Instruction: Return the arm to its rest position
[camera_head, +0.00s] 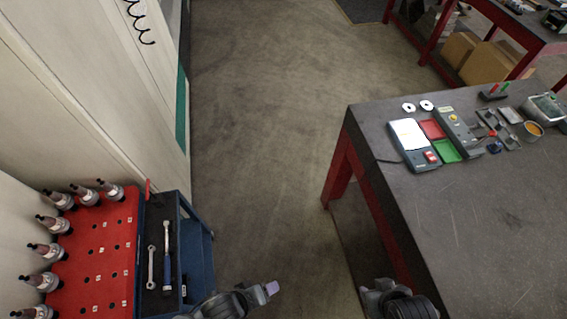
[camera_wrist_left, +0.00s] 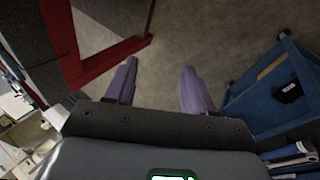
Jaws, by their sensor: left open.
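My left gripper (camera_head: 268,290) shows at the bottom middle of the head view, over bare floor between the blue tool cart and the workbench. In the left wrist view its two purple-grey fingers (camera_wrist_left: 158,90) stand apart with only floor between them, so it is open and empty. At the bottom right of the head view, part of my right arm (camera_head: 398,300) shows in front of the workbench; its fingertips are not visible.
A blue cart (camera_head: 198,262) holds a wrench (camera_head: 151,267) and a blue-handled tool (camera_head: 167,255). A red board (camera_head: 95,255) carries several tool holders. The dark workbench (camera_head: 460,230) with red legs stands right. The floor (camera_head: 265,120) between is clear.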

